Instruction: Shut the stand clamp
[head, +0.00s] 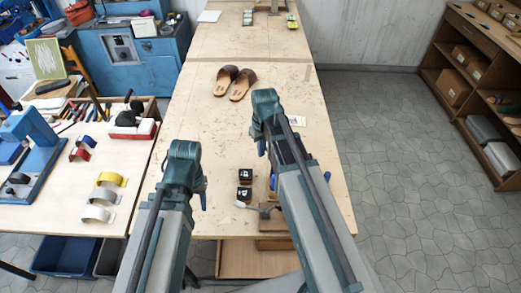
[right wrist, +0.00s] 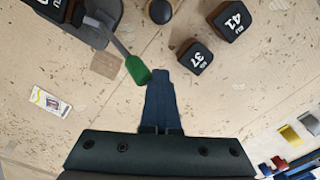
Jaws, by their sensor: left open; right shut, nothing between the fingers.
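The stand clamp shows in the right wrist view as a grey lever (right wrist: 119,45) with a green grip (right wrist: 137,70). It sticks out from a dark body (right wrist: 95,14) at the upper left, cut off by the frame edge. In the head view my right arm hides most of this spot. My right gripper (head: 262,149) is shut and empty. Its blue fingers (right wrist: 162,98) end just beside the green grip in the wrist view; I cannot tell whether they touch. My left gripper (head: 203,201) is open and empty, left of the black blocks.
Two black numbered blocks, 37 (right wrist: 195,57) and 41 (right wrist: 229,20), stand close by. A black knob (right wrist: 160,11) shows at the top edge. Sandals (head: 235,83) lie farther back on the table. A small card (right wrist: 49,101) lies flat. The table between the sandals and grippers is mostly clear.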

